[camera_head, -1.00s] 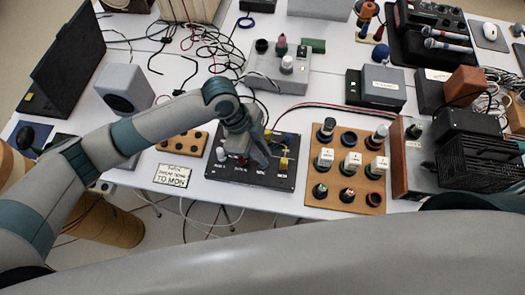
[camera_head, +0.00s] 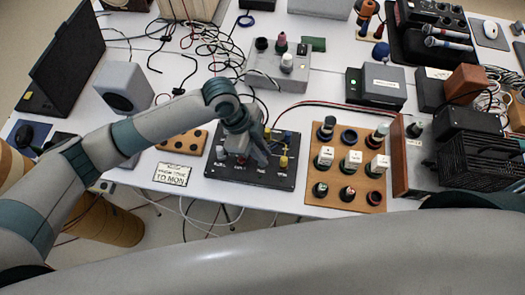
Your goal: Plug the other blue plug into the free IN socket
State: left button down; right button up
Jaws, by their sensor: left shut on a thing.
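A black socket panel (camera_head: 283,183) with white labels lies near the front edge of the table. My left gripper (camera_head: 260,158) is over the middle of it, pointing down, with its fingers close to the panel top. It is shut on what seems to be the blue plug, mostly hidden by the fingers. A yellow plug (camera_head: 284,162) stands upright on the panel, to the right of the gripper. The sockets under and behind the gripper are hidden, and the label words are too small to read surely. My right gripper is not in view.
A wooden board (camera_head: 345,196) with several knobs and white-labelled pieces stands to the right. A small wooden block (camera_head: 184,141) and a written card (camera_head: 172,174) lie to the left. A grey box (camera_head: 272,82) and tangled cables (camera_head: 212,45) are behind.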

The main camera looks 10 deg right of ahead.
pick_arm(q)
jog(key=shift+f, duration=0.5)
jog(key=c, duration=1.6)
grip_release()
jog(key=shift+c, duration=0.2)
jog(key=shift+r, duration=0.15)
jog(key=shift+r+p, duration=3.35)
jog(key=shift+r, duration=0.35)
jog(key=shift+s, duration=0.1)
